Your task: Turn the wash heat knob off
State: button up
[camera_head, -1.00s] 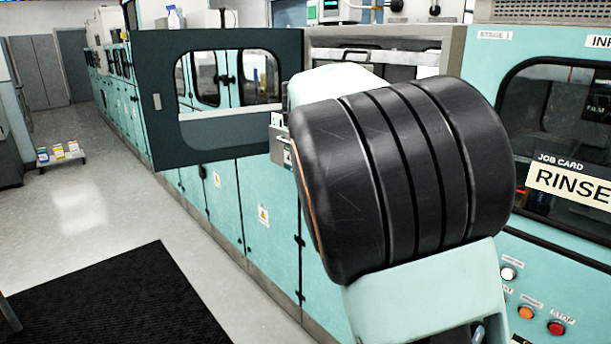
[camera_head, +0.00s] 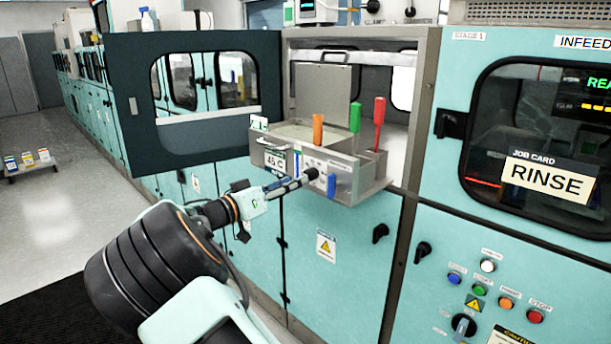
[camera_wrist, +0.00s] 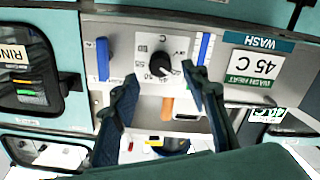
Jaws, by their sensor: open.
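The wash heat knob (camera_wrist: 160,63) is a round black dial on a pale plate with printed markings. A light mark on it seems to point to the lower right in the wrist view, but its exact setting is too small to read. My gripper (camera_wrist: 161,88) is open, its two dark fingers on either side of and just below the knob in that view; I cannot tell whether they touch it. In the head view my gripper (camera_head: 298,183) reaches the front of the wash unit (camera_head: 372,192). A wash heat label reading 45 C (camera_wrist: 254,64) sits right of the knob.
Two blue pieces flank the knob, one left (camera_wrist: 103,59) and one right (camera_wrist: 204,48). Orange (camera_head: 318,130), green (camera_head: 355,117) and red (camera_head: 379,110) handles stand up from the unit. An open dark door (camera_head: 120,105) stands left. A button panel (camera_head: 497,290) is lower right.

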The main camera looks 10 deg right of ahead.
aim_at(310, 175)
jog(key=x, duration=0.5)
jog(key=shift+w+d+p, duration=0.25)
jog(key=shift+d+p, duration=0.1)
jog(key=shift+c, duration=0.6)
grip_shut()
